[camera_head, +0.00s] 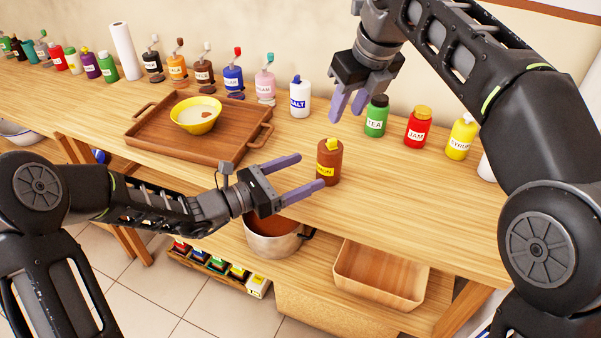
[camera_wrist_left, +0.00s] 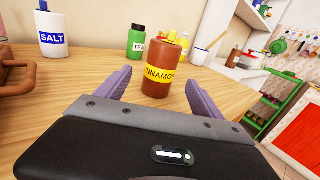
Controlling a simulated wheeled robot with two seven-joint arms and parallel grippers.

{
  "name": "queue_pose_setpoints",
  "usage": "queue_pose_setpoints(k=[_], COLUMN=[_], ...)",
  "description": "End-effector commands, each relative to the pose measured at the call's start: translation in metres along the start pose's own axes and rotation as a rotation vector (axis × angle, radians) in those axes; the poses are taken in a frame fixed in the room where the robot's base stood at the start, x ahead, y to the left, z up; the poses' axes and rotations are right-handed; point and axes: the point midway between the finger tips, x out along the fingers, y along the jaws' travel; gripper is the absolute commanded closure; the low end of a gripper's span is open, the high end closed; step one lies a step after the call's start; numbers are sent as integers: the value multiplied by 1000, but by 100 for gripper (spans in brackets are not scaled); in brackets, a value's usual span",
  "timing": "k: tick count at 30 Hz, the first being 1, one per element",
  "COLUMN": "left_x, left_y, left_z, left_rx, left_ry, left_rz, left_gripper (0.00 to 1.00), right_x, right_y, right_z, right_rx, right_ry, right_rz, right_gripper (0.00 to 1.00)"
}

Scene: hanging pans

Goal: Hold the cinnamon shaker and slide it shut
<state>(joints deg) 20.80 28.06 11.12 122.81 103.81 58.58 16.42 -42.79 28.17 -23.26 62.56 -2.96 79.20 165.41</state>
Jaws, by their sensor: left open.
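The cinnamon shaker (camera_head: 328,163) is a brown bottle with a yellow label and a yellow top piece. It stands upright on the wooden counter near its front edge. In the left wrist view the shaker (camera_wrist_left: 158,80) stands just beyond and between my left fingers, its label partly readable. My left gripper (camera_head: 308,176) is open and empty, with its purple fingers pointing at the shaker from the left. My right gripper (camera_head: 348,107) is above the counter behind the shaker, its purple fingers apart and pointing down, with nothing between them.
A white salt bottle (camera_head: 300,98), green tea jar (camera_head: 376,118), red jam jar (camera_head: 418,128) and yellow syrup bottle (camera_head: 461,138) stand along the back. A wooden tray (camera_head: 148,128) with a yellow bowl (camera_head: 196,115) is at left. A pot (camera_head: 272,240) is below the counter.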

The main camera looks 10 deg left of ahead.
Motion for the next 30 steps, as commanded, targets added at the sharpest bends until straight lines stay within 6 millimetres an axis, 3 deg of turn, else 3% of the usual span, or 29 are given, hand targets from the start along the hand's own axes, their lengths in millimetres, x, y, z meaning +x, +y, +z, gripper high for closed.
queue_pose_setpoints(k=[8, 22, 30], left_x=[5, 65, 79], left_y=[-1, -1, -1], left_z=[0, 0, 0], left_rx=[3, 4, 4], left_ry=[0, 0, 1], left_rz=[-3, -5, -3], left_gripper=[23, 23, 23], right_x=[0, 0, 0], right_y=[0, 0, 0], right_z=[0, 0, 0], right_rx=[0, 0, 0], right_ry=[0, 0, 0], right_rz=[0, 0, 0], right_gripper=[64, 64, 64])
